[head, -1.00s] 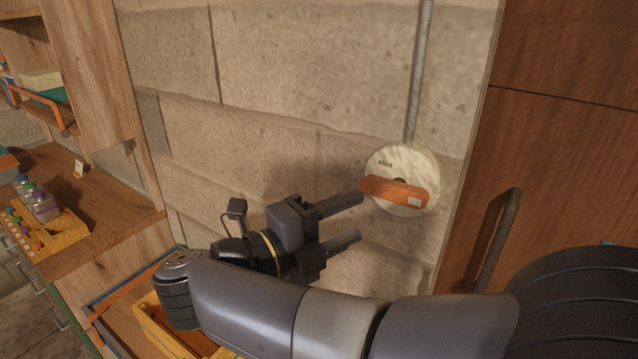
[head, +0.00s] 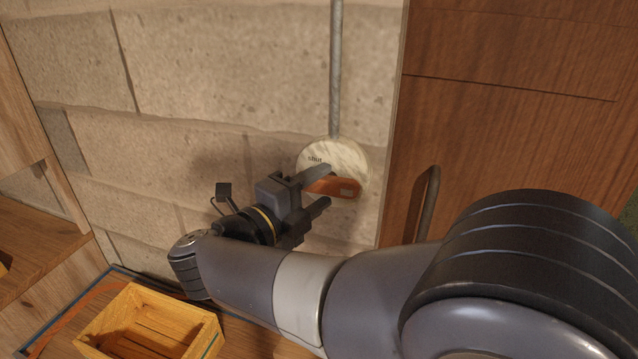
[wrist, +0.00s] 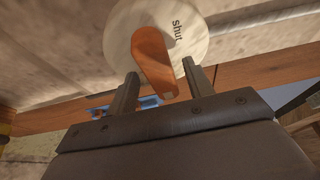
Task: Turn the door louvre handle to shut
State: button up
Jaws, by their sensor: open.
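The louvre handle (head: 336,187) is an orange lever on a round pale dial (head: 350,158) fixed to the block wall. The word "shut" shows at the dial's upper left in the head view. The lever points right and slightly down, away from that word. My gripper (head: 322,190) is open at the dial, one finger over the lever's left part and the other below it. In the wrist view, the orange lever (wrist: 153,62) lies between the two fingers of my gripper (wrist: 160,80), with a gap on each side. I cannot tell whether either finger touches it.
A grey pipe (head: 336,70) runs up the wall from the dial. A brown wooden door (head: 490,130) with a dark pull handle (head: 429,205) stands to the right. A yellow wooden crate (head: 150,325) sits at the lower left.

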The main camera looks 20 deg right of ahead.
jog(key=shift+w+d, duration=0.15)
jog(key=shift+d, duration=0.1)
jog(key=shift+c, duration=0.2)
jog(key=c, duration=0.9)
